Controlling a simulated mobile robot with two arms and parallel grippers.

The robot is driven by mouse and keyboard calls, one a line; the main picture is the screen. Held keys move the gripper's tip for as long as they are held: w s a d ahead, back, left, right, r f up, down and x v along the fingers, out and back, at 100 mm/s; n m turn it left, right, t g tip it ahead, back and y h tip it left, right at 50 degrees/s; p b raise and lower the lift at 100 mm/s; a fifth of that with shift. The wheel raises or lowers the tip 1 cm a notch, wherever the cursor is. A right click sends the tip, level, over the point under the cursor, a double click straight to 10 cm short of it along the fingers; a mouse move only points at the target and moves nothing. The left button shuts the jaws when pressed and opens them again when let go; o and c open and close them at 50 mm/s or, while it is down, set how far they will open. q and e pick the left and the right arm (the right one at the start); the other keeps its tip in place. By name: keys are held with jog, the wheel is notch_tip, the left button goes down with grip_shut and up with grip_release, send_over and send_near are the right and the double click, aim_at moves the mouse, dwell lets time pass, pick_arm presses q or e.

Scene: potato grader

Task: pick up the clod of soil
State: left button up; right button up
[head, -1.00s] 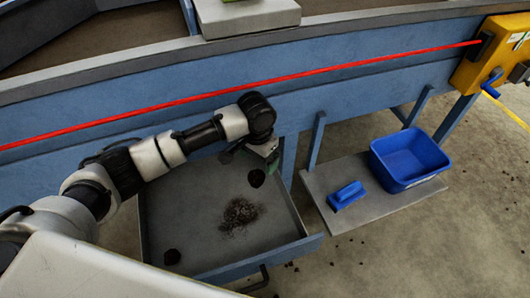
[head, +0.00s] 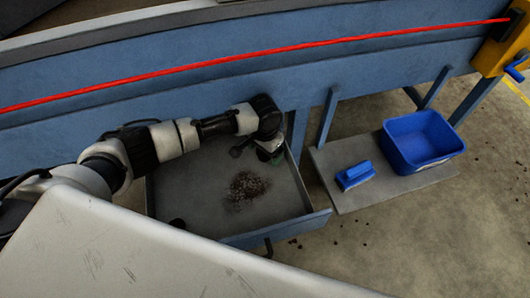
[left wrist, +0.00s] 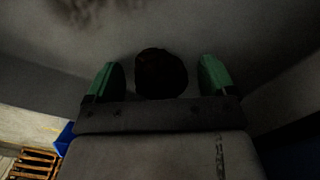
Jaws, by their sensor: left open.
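A dark, round clod of soil (left wrist: 161,74) shows in the left wrist view, between the two green fingertips of my left gripper (left wrist: 160,80). There is a gap on each side of it, and its lower edge is hidden by the gripper body. In the head view my left gripper (head: 270,156) is low at the back right corner of the grey tray (head: 195,165), and that clod is hidden there by the arm. The gripper is open. A second dark lump (head: 177,223) lies at the tray's front left, partly cut off by a pale surface. My right gripper is not in view.
Loose soil (head: 245,187) is spread in the middle of the tray. A blue machine frame (head: 200,100) with a red cord runs behind it. To the right, a low grey shelf (head: 400,193) holds a blue bin (head: 421,142) and a blue brush-like object (head: 355,175).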

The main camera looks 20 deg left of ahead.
pick_arm(q)
jog(key=c, duration=1.1)
jog(key=shift+o, duration=0.2)
